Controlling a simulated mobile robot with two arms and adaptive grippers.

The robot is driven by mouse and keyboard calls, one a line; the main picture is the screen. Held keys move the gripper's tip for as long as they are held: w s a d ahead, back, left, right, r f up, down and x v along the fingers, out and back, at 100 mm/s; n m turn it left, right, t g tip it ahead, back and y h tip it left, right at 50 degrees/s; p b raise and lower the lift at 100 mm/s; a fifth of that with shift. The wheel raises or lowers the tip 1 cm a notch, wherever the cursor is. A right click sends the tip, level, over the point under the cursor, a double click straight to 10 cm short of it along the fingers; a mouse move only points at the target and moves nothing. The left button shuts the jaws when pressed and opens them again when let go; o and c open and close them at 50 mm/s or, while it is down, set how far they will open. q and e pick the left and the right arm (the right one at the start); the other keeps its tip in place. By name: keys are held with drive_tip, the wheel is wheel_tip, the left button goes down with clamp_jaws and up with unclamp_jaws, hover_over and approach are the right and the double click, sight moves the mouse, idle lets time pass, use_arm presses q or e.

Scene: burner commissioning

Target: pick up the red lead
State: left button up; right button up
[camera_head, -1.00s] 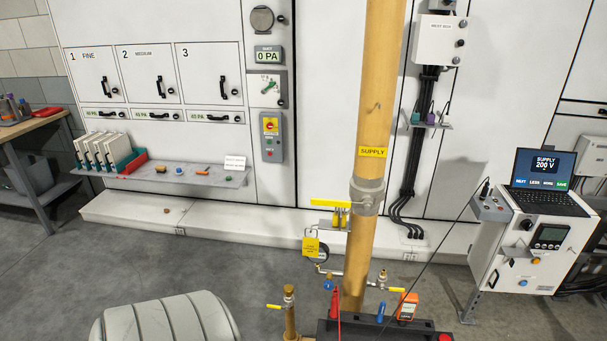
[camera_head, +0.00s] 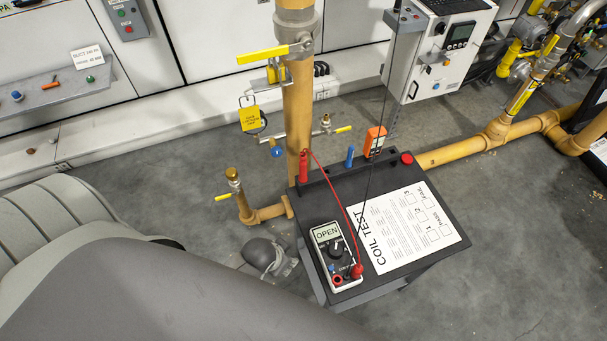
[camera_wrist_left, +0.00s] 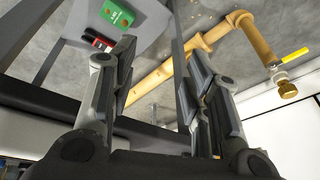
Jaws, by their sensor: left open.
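The red lead has a red probe handle (camera_head: 303,167) standing at the back left of the black test bench (camera_head: 325,207). Its thin red cable (camera_head: 340,212) runs down to a red plug on the white meter (camera_head: 334,258), whose screen reads OPEN. My left arm comes in from the lower left. My left gripper (camera_head: 268,257) is beside the bench's left side, low and apart from the red handle, partly hidden by the arm. In the left wrist view, its two fingers (camera_wrist_left: 155,60) are spread, with nothing between them. My right gripper is out of view.
A blue handle (camera_head: 350,157) and an orange device (camera_head: 375,142) stand along the bench's back edge. A COIL TEST sheet (camera_head: 408,230) lies on top. The yellow supply pipe (camera_head: 298,110) rises behind, with a brass valve (camera_head: 233,178) at left. Floor to the right is clear.

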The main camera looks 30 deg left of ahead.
use_arm(q)
drive_tip(key=w+d+r+m+t+b, duration=0.3)
drive_tip(key=w+r+t, duration=0.8)
drive_tip(key=w+r, duration=1.15)
drive_tip(key=w+d+r+m+t+h, duration=0.25)
drive_tip(key=d+r+m+h, duration=0.2)
drive_tip(key=r, duration=0.55)
drive_tip(key=s+d+r+m+g+h, duration=0.35)
drive_tip(key=d+m+h, duration=0.35)
drive_tip(key=m, duration=0.3)
drive_tip(key=s+d+r+m+g+h, duration=0.25)
drive_tip(key=d+m+g+h, duration=0.3)
drive_tip(key=d+m, duration=0.4)
drive_tip(key=m+g+y, duration=0.8)
drive_tip(key=m+y, duration=0.2)
drive_tip(key=y, duration=0.7)
approach(302, 160)
wheel_tip(302, 160, down, 6)
drive_tip(key=shift+s+d+r, duration=0.1)
drive_tip(key=shift+d, duration=0.05)
wheel_tip(302, 160, down, 5)
drive_tip(key=shift+r, duration=0.15)
drive_tip(key=shift+w+f+p, duration=0.15)
drive_tip(key=shift+f, duration=1.3)
drive_tip(key=shift+w+f+p, duration=0.15)
drive_tip(key=shift+f, duration=1.3)
clamp_jaws()
